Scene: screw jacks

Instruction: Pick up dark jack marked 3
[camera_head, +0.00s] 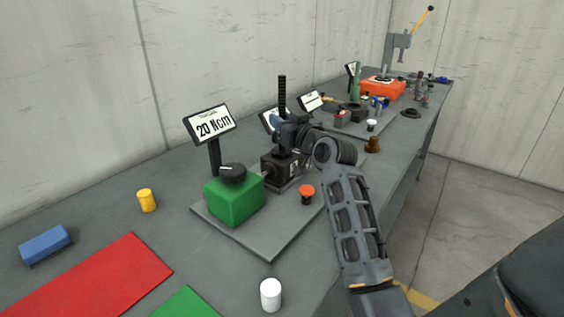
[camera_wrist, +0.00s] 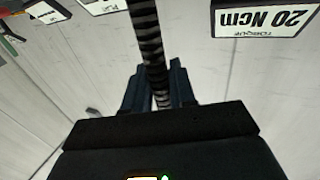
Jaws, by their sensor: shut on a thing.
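A dark jack (camera_head: 279,171) with a boxy black body and a pale mark on its face, too small to read surely, is on the grey plate behind the green block. A tall threaded rod (camera_head: 282,92) rises above it. My gripper (camera_head: 285,128) is at the jack's upper part, reaching in from the right. In the wrist view the ribbed rod (camera_wrist: 149,40) passes between my gripper's two dark fingers (camera_wrist: 160,82). They are shut on the jack. The exact contact is hidden, and I cannot tell whether the jack's base touches the plate.
A green block (camera_head: 234,203) with a black knob and a "20 Ncm" sign (camera_head: 210,124) stands close left. An orange-red button (camera_head: 307,193) is in front. A white cylinder (camera_head: 271,294) and yellow cylinder (camera_head: 147,200) stand nearer. Tools and an orange base (camera_head: 382,89) are farther back.

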